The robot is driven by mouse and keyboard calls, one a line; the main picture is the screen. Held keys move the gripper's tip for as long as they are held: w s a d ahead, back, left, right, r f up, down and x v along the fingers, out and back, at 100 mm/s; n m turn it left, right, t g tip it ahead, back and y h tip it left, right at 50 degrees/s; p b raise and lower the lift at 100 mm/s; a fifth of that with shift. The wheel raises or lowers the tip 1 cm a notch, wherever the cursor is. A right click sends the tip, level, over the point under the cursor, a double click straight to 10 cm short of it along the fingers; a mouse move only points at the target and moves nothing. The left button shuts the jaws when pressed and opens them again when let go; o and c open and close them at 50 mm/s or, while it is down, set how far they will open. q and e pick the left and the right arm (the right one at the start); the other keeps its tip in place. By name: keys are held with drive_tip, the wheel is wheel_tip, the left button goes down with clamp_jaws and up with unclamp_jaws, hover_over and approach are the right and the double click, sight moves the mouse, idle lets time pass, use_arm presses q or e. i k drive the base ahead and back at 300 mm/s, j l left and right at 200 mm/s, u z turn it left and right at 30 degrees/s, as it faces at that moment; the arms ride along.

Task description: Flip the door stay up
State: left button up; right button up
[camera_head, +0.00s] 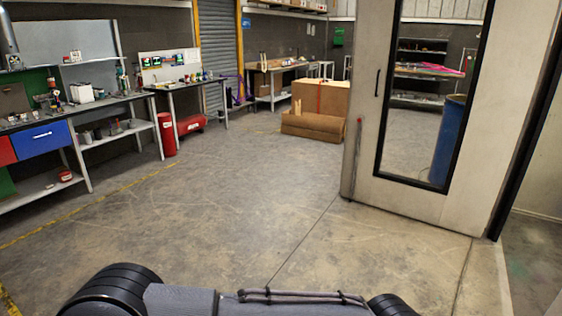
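The door (415,194) is a pale panel with a tall black-framed window, on the right of the head view. A thin grey rod with a red top end, which looks like the door stay (357,160), runs nearly upright along the lower left edge of the door. Its lower end comes down close to the floor; I cannot tell whether it touches. Neither of my grippers shows in this view. Only dark rounded parts and a grey link of my own body show along the bottom edge, well apart from the door.
The concrete floor (230,215) between me and the door is clear. Workbenches (78,105) line the left, with a red cylinder (167,134) beside them. Cardboard boxes (320,97) and a brown block (313,126) stand behind the door's left side. A blue barrel (448,140) shows through the window.

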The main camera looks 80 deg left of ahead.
sight(359, 121)
drive_tip(key=j+u, duration=0.1)
drive_tip(key=u, duration=2.15)
drive_tip(key=i, duration=2.95)
drive_tip(key=i+l, duration=0.1)
drive_tip(key=i, duration=1.35)
drive_tip(key=i+u, duration=0.1)
drive_tip(key=i, duration=1.4)
